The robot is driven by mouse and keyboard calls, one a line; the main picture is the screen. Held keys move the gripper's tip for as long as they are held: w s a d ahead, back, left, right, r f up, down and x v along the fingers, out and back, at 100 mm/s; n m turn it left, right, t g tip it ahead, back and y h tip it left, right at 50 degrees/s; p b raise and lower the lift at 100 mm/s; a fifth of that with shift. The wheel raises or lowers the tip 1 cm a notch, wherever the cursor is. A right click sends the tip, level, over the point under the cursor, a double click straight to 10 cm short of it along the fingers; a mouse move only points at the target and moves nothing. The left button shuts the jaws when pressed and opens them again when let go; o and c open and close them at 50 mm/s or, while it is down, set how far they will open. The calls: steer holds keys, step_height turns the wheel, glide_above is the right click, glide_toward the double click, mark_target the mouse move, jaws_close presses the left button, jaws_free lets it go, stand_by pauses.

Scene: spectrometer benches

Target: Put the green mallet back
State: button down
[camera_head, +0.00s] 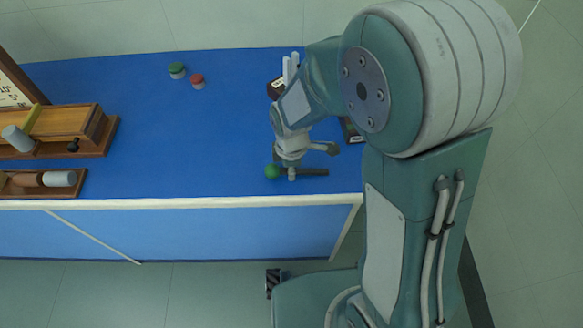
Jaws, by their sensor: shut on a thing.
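The green mallet has a round green head (271,171) and a dark handle (315,172) that points right. It is near the front edge of the blue bench top, right of centre. My gripper (291,173) comes down from above and is shut on the mallet, just right of its head. I cannot tell whether the mallet touches the bench or is a little above it. No clear resting place for the mallet can be made out; my arm hides part of the bench's right side.
The blue bench (190,125) has a pale front edge. At the left stand a wooden instrument (60,125) with grey cylinders and a lower wooden stand (25,191). A green-topped jar (177,70) and a red-topped jar (198,81) stand at the back. The middle is clear.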

steer(key=c, duration=0.6)
jaws_free()
steer(key=shift+c, duration=0.2)
step_height(320, 180, up, 12)
steer(key=s+d+r+m+t, duration=0.5)
steer(key=s+d+r+m, duration=0.6)
steer(key=m, duration=0.6)
steer(key=shift+s+d+r+m+t, duration=0.15)
steer(key=shift+s+d+m+t, duration=0.15)
steer(key=shift+s+d, duration=0.5)
steer(key=shift+a, duration=0.1)
